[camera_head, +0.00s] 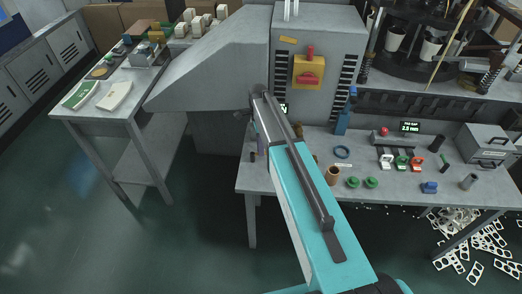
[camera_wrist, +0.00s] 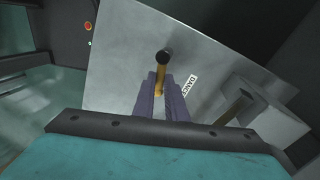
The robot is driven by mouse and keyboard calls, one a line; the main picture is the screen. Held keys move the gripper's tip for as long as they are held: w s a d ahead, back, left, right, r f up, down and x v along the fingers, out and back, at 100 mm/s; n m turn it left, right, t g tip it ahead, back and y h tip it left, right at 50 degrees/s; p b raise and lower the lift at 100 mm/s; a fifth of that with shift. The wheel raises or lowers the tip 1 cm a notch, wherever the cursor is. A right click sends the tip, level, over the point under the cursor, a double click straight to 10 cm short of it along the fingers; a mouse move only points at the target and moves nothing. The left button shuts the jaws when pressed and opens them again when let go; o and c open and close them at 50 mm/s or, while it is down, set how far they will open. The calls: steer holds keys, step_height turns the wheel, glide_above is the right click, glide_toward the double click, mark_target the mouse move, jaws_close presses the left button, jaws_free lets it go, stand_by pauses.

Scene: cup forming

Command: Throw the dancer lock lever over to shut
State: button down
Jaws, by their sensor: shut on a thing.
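The dancer lock lever (camera_wrist: 163,57) has a black round knob and a brass-yellow stem, and stands out from a grey metal panel (camera_wrist: 120,60) in the wrist view. A white label (camera_wrist: 189,85) with partly readable dark letters, seemingly "DANC", is just right of it. My gripper (camera_wrist: 161,86) has purple fingers on both sides of the stem, shut on it below the knob. In the head view my arm covers this area, and the lever cannot be made out there.
A brass rod (camera_wrist: 233,107) sticks out beside a grey block right of my gripper. In the head view, the bench (camera_head: 300,184) carries green knobs, a brown cylinder (camera_head: 333,175) and a blue ring (camera_head: 343,152). The floor at left is clear.

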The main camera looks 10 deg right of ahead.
steer(key=n, duration=0.2)
steer(key=w+n+b, duration=0.1)
steer(key=n, duration=0.1)
steer(key=shift+w+a+n+h, duration=0.2)
steer(key=shift+n+h, duration=0.1)
steer(key=shift+h, duration=0.1)
steer(key=n, duration=0.1)
steer(key=n+b, duration=0.1)
steer(key=shift+w+a+n, duration=0.3)
steer(key=shift+w+n, duration=0.05)
steer(key=shift+n, duration=0.05)
steer(key=n, duration=0.1)
steer(key=n+b, duration=0.1)
steer(key=n, duration=0.1)
steer(key=a+n+t+h, duration=0.1)
steer(key=shift+w+a+b, duration=0.1)
steer(key=shift+w+b, duration=0.2)
steer(key=shift+w, duration=0.1)
steer(key=shift+w+a+n+t+b, duration=0.15)
steer(key=shift+a+n, duration=0.1)
steer(key=shift+n, duration=0.6)
steer(key=shift+a+n+t+b, duration=0.15)
steer(key=shift+a+n, duration=0.05)
steer(key=shift+n, duration=0.65)
steer(key=c, duration=1.8)
jaws_free()
steer(key=shift+r, duration=0.15)
